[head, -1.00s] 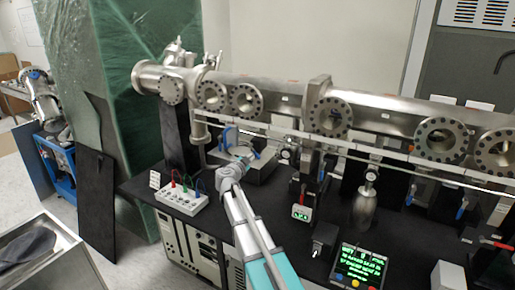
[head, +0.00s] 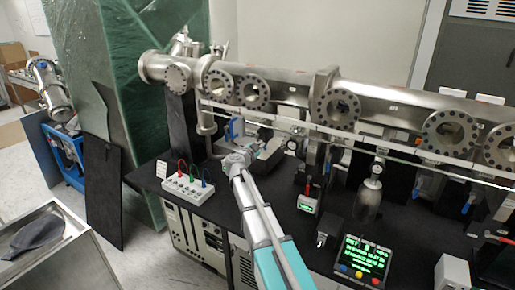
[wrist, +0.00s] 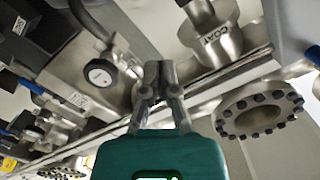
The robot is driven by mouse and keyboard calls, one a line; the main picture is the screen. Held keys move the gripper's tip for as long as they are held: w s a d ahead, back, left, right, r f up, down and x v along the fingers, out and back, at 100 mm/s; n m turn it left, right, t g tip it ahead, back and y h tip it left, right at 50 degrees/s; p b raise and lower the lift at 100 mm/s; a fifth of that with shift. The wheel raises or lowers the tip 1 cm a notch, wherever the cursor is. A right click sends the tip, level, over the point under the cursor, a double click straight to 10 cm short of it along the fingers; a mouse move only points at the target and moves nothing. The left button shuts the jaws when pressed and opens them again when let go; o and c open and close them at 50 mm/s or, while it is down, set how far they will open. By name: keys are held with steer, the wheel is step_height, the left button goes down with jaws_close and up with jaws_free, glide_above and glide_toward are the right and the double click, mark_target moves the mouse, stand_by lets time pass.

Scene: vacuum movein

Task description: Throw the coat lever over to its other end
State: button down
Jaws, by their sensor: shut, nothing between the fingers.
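A metal fitting marked COAT (wrist: 220,42) shows in the wrist view, right of my fingertips. No lever on it can be made out for certain. A blue handle (wrist: 314,54) is partly cut off at the right edge of that view; I cannot tell whether it is the coat lever. My gripper (wrist: 159,72) is shut and empty, apart from the COAT fitting.
The long steel beam pipe (head: 290,92) with round flanges spans the back, with a thin rail below it. A round gauge (wrist: 100,73) is left of my fingers. A box with coloured leads (head: 187,188) and a green display (head: 362,262) stand on the black bench.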

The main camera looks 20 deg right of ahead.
steer(key=w+d+f+b, duration=0.3)
steer(key=w+d, duration=0.1)
steer(key=w, duration=0.2)
steer(key=shift+w+f, duration=0.3)
steer(key=shift+w, duration=0.05)
steer(key=shift+d, duration=0.1)
steer(key=shift+d, duration=0.15)
stand_by(0.4)
